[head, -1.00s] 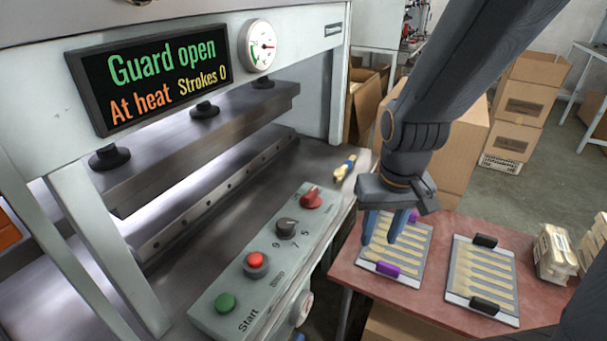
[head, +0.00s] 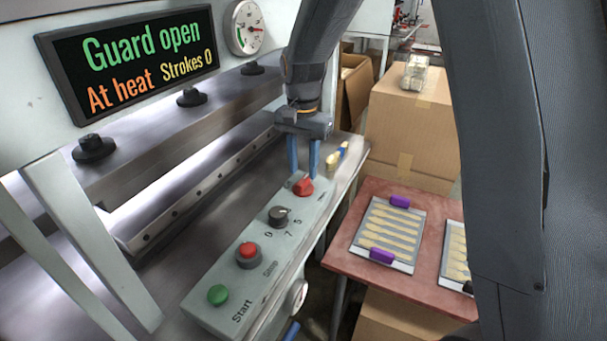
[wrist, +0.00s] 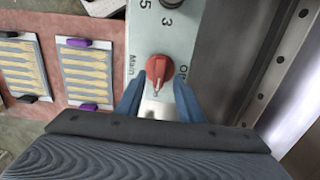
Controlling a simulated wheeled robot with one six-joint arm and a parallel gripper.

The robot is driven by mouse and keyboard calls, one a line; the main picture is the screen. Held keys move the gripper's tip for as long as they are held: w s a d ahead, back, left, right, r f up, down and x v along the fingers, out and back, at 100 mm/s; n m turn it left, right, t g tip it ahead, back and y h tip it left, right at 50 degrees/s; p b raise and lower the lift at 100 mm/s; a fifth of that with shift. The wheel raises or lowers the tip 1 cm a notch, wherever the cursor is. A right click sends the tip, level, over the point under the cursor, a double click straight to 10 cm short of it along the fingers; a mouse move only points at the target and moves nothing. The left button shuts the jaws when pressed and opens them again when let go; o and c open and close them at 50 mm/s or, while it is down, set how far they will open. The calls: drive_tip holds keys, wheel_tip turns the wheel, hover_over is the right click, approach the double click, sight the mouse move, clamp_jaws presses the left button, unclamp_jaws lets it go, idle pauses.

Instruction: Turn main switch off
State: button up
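The main switch is a red rotary knob (head: 303,187) at the far end of the grey control panel (head: 226,283). In the wrist view the red knob (wrist: 158,70) sits beside the printed word "Main". My gripper (head: 303,176) points down over the knob with its two blue fingers apart. In the wrist view the fingers of my gripper (wrist: 157,88) stand on either side of the knob's near end, with gaps visible. The gripper is open and holds nothing. Whether the fingertips reach down to the knob's height is hard to tell.
A black dial (head: 280,216), red button (head: 248,252) and green start button (head: 218,294) line the same panel. The press bar (head: 200,190) runs along the left. A brush (head: 337,155) lies right of the gripper.

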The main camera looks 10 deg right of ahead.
sight(303, 180)
drive_tip(key=shift+f+p, duration=0.3)
drive_tip(key=shift+f, duration=1.5)
clamp_jaws()
